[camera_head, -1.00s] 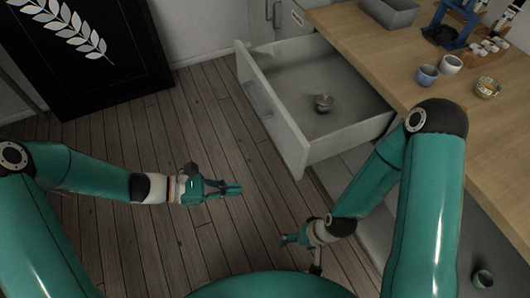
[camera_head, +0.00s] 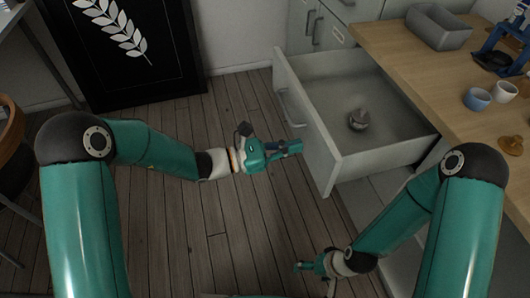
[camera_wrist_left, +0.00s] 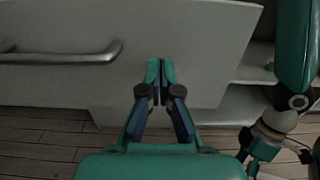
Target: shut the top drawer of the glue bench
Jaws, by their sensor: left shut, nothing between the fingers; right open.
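The top drawer (camera_head: 375,100) of the glue bench (camera_head: 395,30) is pulled far out, with a small grey metal object (camera_head: 358,119) lying inside it. Its front panel and bar handle (camera_head: 291,106) face left. My left gripper (camera_head: 298,147) is shut and empty, just left of the drawer front near its lower near end. In the left wrist view the shut fingertips (camera_wrist_left: 160,66) point at the grey drawer front (camera_wrist_left: 205,50), right of the handle (camera_wrist_left: 60,56); I cannot tell whether they touch. My right gripper (camera_head: 300,266) is open, low over the floor below the drawer.
The bench top holds a grey bin (camera_head: 438,27), a blue cup (camera_head: 477,99), a white cup (camera_head: 505,91) and a brown item (camera_head: 511,145). A black leaf panel (camera_head: 140,45) leans at the back wall.

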